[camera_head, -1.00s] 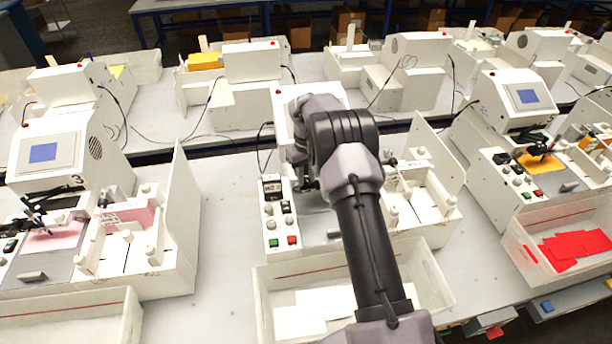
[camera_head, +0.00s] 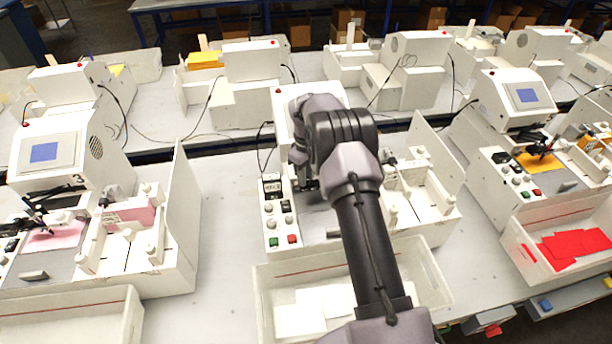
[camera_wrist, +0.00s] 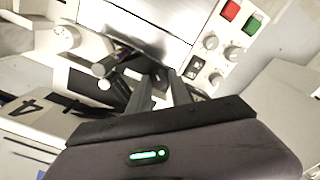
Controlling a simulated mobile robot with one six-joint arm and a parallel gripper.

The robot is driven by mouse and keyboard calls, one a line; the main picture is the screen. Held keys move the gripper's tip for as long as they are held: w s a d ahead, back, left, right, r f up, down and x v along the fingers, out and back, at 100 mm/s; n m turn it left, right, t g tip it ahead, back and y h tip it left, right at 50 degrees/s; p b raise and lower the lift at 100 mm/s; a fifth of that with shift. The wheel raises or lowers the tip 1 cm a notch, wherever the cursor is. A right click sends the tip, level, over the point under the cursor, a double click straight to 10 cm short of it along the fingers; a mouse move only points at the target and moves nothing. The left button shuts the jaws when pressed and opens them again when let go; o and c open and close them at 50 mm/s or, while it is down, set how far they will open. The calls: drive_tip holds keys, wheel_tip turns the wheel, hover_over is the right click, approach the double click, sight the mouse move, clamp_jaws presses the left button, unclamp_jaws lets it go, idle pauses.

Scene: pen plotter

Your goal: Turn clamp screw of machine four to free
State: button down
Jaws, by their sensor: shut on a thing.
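Machine four (camera_head: 290,100) is the white plotter in the middle of the head view, largely covered by my arm. In the wrist view its label "4" (camera_wrist: 31,104) shows at the left. My gripper (camera_wrist: 164,80) is at the machine's dark pen-carriage area, under the screen housing. Its two fingers are closed on a small dark part, the clamp screw, mostly hidden between them. Dark cylinders with pale ends (camera_wrist: 104,84) are just left of the fingertips. In the head view the gripper is mostly hidden behind my wrist. The screw's angle cannot be told.
A control panel with knobs and green and red buttons (camera_head: 291,239) stands close to the gripper. White guide blocks (camera_head: 407,190) and a tall side wall (camera_head: 437,150) are on the right. A white bin with sheets (camera_head: 270,300) stands in front. Similar machines flank this one.

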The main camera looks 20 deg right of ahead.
drive_tip(key=c, duration=1.2)
unclamp_jaws()
drive_tip(key=shift+o, duration=0.2)
wheel_tip(320, 180, up, 18)
drive_tip(key=p, duration=0.1)
drive_tip(key=shift+f+p, duration=0.25)
drive_tip(key=shift+p, duration=0.1)
